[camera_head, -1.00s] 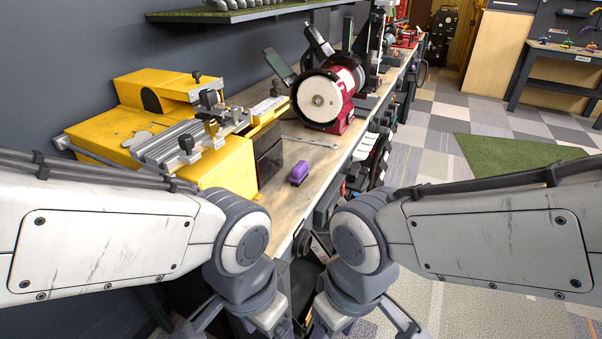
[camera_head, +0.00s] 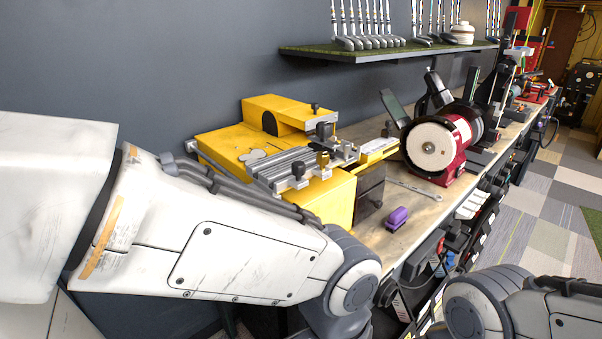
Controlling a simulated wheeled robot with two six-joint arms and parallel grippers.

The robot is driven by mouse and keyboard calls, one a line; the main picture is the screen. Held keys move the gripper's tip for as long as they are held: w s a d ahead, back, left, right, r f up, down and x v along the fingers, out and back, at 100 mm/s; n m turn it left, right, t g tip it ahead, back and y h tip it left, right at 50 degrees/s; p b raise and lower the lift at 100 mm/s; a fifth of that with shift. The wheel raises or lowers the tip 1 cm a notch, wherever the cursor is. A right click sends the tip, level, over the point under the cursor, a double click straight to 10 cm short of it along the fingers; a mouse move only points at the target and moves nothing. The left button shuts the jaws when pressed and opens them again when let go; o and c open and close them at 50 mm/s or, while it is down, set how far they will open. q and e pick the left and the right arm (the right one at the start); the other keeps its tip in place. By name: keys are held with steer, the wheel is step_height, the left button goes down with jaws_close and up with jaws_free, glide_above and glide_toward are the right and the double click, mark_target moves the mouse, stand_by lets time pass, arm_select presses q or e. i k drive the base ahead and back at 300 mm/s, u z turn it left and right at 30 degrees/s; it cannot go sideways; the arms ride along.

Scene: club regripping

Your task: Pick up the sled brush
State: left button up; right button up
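A small purple block-shaped object (camera_head: 397,218), which looks like the sled brush, lies on the wooden workbench (camera_head: 424,213) near its front edge. It sits to the right of the yellow machine and in front of the bench grinder. Nothing touches it. My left arm comes in from the left and stops short of the brush, low in the picture. My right arm shows only at the lower right corner. Both grippers are out of the picture below the bottom edge.
A yellow machine (camera_head: 225,145) with a metal clamp table fills the bench's left part. A red bench grinder (camera_head: 462,140) stands behind the brush, with a wrench (camera_head: 415,189) lying before it. A shelf of golf clubs (camera_head: 375,50) hangs above. Tools hang along the bench front. Checkered floor lies right.

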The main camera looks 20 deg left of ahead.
mark_target(397, 218)
steer(key=z, duration=1.55)
steer(key=i, duration=2.95)
steer(key=u, duration=3.75)
steer(key=i, duration=0.5)
steer(key=z, duration=0.1)
